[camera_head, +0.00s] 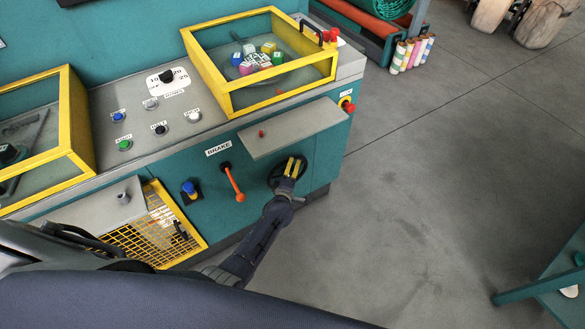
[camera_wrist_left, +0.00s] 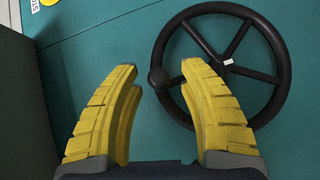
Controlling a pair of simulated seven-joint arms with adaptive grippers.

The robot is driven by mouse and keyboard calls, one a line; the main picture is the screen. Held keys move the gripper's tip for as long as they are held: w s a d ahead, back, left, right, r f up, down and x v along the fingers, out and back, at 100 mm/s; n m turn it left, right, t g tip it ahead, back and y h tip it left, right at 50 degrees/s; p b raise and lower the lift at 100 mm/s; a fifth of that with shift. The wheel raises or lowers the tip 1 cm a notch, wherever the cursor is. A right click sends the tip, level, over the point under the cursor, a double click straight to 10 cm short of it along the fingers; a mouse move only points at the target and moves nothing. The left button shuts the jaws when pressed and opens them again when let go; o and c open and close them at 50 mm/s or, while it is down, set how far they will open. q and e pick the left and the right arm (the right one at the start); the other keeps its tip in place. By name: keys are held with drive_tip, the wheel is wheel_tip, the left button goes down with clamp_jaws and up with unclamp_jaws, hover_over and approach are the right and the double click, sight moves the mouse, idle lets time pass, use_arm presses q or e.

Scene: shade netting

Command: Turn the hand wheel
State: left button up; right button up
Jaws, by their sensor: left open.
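The black hand wheel (camera_head: 273,178) is mounted on the teal front panel of the machine, below a grey shelf. In the left wrist view the wheel (camera_wrist_left: 221,66) shows its round rim, several spokes and a small white mark near the hub. A round black knob (camera_wrist_left: 158,78) sits on the left side of its rim. My left gripper (camera_head: 292,167) is in front of the wheel with its yellow fingers open. In the left wrist view the gripper (camera_wrist_left: 157,72) has the knob between its fingertips in the picture; contact cannot be told. My right gripper is not in view.
An orange brake lever (camera_head: 233,184) and a blue knob (camera_head: 189,188) are left of the wheel. The grey shelf (camera_head: 293,130) juts out above it. A red stop button (camera_head: 348,106) is at the machine's corner. The floor to the right is open.

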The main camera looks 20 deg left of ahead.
use_arm(q)
drive_tip(key=shift+w, duration=0.2)
drive_tip(key=shift+c, duration=0.4)
clamp_jaws()
